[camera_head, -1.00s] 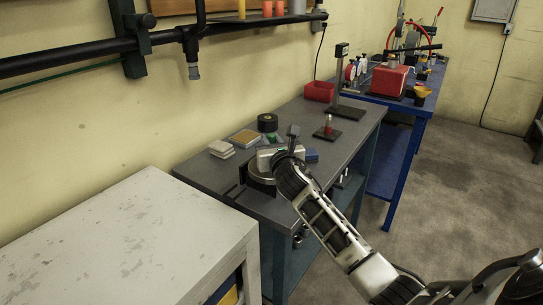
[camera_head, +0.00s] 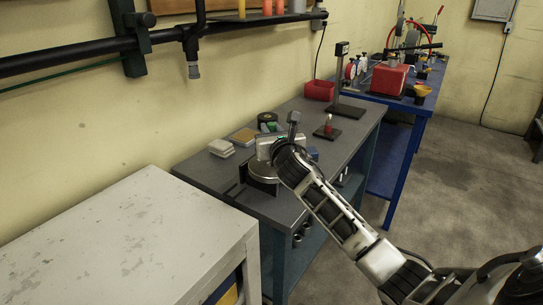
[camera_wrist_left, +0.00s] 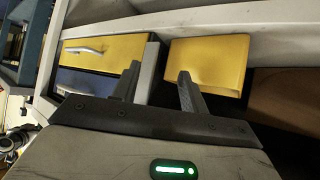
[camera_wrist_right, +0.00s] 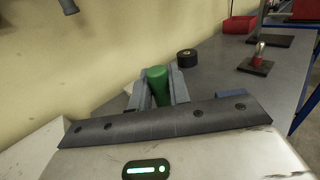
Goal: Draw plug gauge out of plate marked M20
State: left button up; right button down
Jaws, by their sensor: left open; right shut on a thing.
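My right gripper (camera_wrist_right: 159,84) is shut on a green handle (camera_wrist_right: 158,86), which I take to be the plug gauge. The handle stands between its two grey fingers. In the head view the green handle (camera_head: 270,127) shows just past the fingers, above the dark bench. The gauge's lower end is hidden by my gripper, so I cannot tell whether it is in or clear of a plate. No M20 mark can be read. My left gripper (camera_wrist_left: 158,88) is open and empty, facing yellow drawer fronts; it is not seen in the head view.
On the dark bench (camera_head: 215,188) are a black round piece (camera_head: 267,117), pale blocks (camera_head: 221,147), a yellow-topped square (camera_head: 243,137), a round grey piece (camera_head: 262,172), a red-topped piece (camera_head: 328,128) and a red bin (camera_head: 320,90). A white cabinet (camera_head: 130,235) stands nearer.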

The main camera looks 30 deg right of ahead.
jog(key=shift+r, duration=0.7)
jog(key=shift+r, duration=0.2)
